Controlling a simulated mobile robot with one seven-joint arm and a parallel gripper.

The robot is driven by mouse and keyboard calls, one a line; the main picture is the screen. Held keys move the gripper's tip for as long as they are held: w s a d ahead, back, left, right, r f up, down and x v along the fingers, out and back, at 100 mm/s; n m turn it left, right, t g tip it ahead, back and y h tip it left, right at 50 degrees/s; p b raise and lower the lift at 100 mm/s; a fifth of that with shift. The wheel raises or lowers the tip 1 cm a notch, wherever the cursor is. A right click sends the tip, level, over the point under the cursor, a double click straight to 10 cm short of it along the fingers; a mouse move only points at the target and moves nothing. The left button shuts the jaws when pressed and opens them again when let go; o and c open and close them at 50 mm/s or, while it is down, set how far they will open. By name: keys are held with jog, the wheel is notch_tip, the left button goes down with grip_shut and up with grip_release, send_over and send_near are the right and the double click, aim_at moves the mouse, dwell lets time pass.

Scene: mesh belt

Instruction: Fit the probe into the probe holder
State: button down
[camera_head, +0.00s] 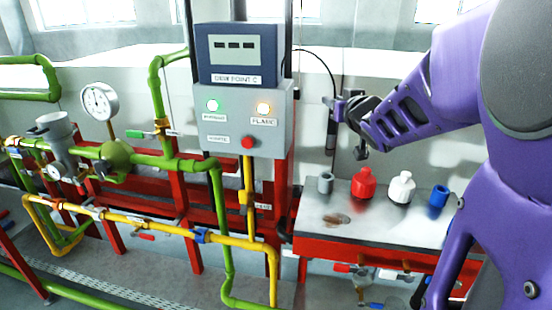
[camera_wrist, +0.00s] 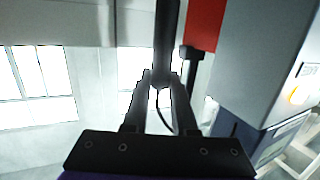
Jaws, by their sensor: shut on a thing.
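The probe (camera_head: 331,134) is a dark cylinder hanging roughly upright, with a thin black cable at its top end. My gripper (camera_head: 338,109) is shut on the probe near its cable end, above the back of the bench. In the wrist view the probe (camera_wrist: 166,38) shows as a dark rod between my gripper's fingertips (camera_wrist: 160,80), with the cable looping beside them. A dark fitting (camera_wrist: 190,54) by a red post is close to the probe and apparently apart from it. I cannot tell whether this fitting is the probe holder.
The metal-topped bench (camera_head: 300,222) bears a grey cup (camera_head: 325,182), a red bottle (camera_head: 364,184), a white bottle (camera_head: 401,188) and a blue cup (camera_head: 438,196).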

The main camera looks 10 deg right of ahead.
aim_at(332, 141)
notch_tip(332, 141, down, 10)
jog(key=shift+r+b, duration=0.1)
jog(key=shift+b, duration=1.05)
jog(key=shift+f, duration=0.25)
jog(key=c, duration=0.7)
grip_release()
jog(key=shift+r, duration=0.15)
